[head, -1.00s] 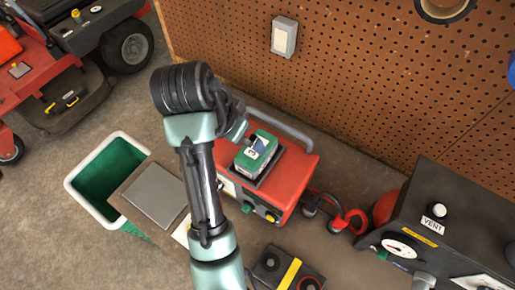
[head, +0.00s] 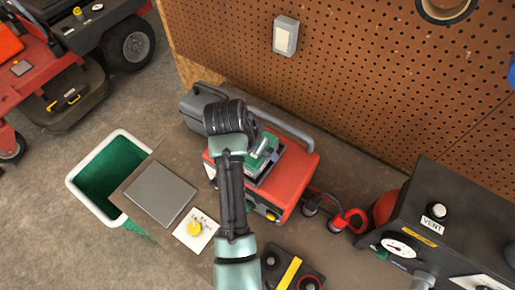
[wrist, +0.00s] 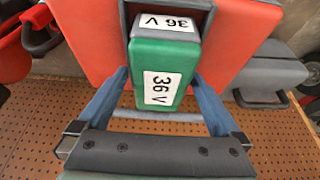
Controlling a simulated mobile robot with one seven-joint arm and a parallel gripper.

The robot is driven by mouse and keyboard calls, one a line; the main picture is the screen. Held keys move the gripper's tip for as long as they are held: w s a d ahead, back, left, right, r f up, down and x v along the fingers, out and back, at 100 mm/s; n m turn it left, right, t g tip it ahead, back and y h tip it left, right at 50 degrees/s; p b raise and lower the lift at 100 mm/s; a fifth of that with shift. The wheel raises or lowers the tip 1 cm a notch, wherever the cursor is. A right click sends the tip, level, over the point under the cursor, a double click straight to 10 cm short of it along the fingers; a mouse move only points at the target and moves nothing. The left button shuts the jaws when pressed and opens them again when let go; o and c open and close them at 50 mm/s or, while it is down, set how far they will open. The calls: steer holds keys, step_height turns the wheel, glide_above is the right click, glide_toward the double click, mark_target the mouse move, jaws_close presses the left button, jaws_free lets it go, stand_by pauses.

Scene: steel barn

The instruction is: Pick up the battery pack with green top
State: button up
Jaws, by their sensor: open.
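The battery pack with the green top (head: 265,148) sits on the red machine (head: 292,178) on the bench. In the wrist view its green top (wrist: 168,57) carries a white "36 V" label, and a second label shows on its dark end. My gripper (wrist: 160,75) is open, with one blue-grey finger on each side of the pack. Narrow gaps seem to show beside the pack; I cannot tell whether a finger touches it. In the head view my arm hides part of the pack and the machine.
A grey case (head: 197,104) stands behind the red machine at left. A grey plate (head: 160,193) and a white card with a yellow knob (head: 194,230) lie at left. A green-lined bin (head: 110,175) is beyond. Red clamps (head: 345,220) and a dark gauge unit (head: 440,225) are at right.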

steer(key=shift+f, duration=0.25)
stand_by(0.6)
steer(key=c, duration=1.6)
steer(key=shift+r, duration=0.1)
